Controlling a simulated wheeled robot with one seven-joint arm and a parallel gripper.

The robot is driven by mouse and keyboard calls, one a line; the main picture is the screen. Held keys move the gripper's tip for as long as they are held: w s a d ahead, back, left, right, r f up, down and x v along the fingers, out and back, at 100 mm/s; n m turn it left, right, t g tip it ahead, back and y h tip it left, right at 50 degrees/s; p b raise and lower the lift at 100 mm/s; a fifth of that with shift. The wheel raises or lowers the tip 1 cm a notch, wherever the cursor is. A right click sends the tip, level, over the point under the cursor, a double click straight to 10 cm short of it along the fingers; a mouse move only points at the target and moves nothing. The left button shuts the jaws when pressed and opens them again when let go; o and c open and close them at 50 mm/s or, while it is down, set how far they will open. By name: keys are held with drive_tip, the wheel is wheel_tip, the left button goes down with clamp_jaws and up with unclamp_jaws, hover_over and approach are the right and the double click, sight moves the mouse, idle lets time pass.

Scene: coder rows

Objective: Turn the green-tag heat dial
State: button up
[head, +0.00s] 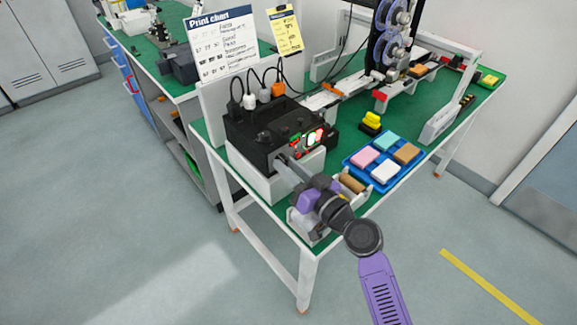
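A black control box (246,131) sits on a white base at the near left end of the green-topped bench. Small knobs and red, green and white marks (311,138) show on its panel. They are too small for me to tell which dial bears the green tag. My gripper (280,158) reaches up from the lower right, with its tips at the box's front lower edge. The tips are very near the front panel, and I cannot tell whether they touch a dial. I cannot see a gap between the fingers, and my gripper hides part of the box's front.
Black, white and orange plugs with cables (249,101) stand behind the box. A blue tray (350,160) of coloured blocks and a brown roll (352,183) lie right of my gripper. A yellow object (371,120) stands behind the tray.

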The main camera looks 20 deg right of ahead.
clamp_jaws()
drive_tip(key=shift+d+m+p, duration=0.1)
drive_tip(key=shift+m+p, duration=0.65)
drive_tip(key=shift+m, duration=2.95)
drive_tip(key=o, duration=0.6)
unclamp_jaws()
